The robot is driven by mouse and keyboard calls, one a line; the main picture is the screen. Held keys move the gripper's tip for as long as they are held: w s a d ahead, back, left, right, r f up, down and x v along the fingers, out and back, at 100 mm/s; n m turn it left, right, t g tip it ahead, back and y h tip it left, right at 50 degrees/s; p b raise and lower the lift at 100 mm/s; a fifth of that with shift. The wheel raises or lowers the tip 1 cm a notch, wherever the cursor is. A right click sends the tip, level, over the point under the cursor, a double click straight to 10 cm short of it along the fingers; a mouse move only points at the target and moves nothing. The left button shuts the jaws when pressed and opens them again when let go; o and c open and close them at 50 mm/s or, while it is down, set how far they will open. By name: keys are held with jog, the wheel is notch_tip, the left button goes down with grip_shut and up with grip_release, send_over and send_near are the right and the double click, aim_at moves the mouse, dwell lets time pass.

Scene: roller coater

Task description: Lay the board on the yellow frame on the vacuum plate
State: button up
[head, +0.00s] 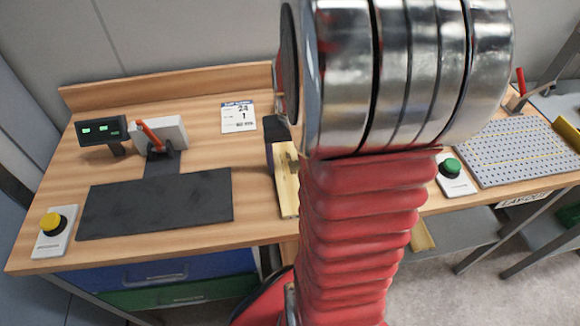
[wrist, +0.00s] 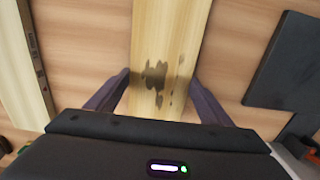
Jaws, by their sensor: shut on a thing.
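The board (head: 288,192) is a long, narrow, pale yellow wooden piece on or just above the wooden bench, left of my arm. In the wrist view the board (wrist: 165,35) has dark stains and runs away from me between both fingers. My gripper (wrist: 160,78) is shut on it; in the head view it is partly hidden by my arm. The vacuum plate (head: 515,150) is a grey perforated plate at the right. A yellow piece (head: 566,132) shows at its right edge, cut off by the picture; I cannot tell whether it is the frame.
A black mat (head: 155,203), a small display (head: 102,130), a device with an orange lever (head: 160,135) and a yellow button (head: 52,223) are on the left bench. A green button (head: 452,167) stands beside the plate. My arm hides the middle.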

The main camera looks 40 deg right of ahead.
jog(key=c, duration=0.5)
jog(key=shift+c, duration=0.2)
notch_tip(320, 180, up, 10)
dwell(0.4)
dwell(0.4)
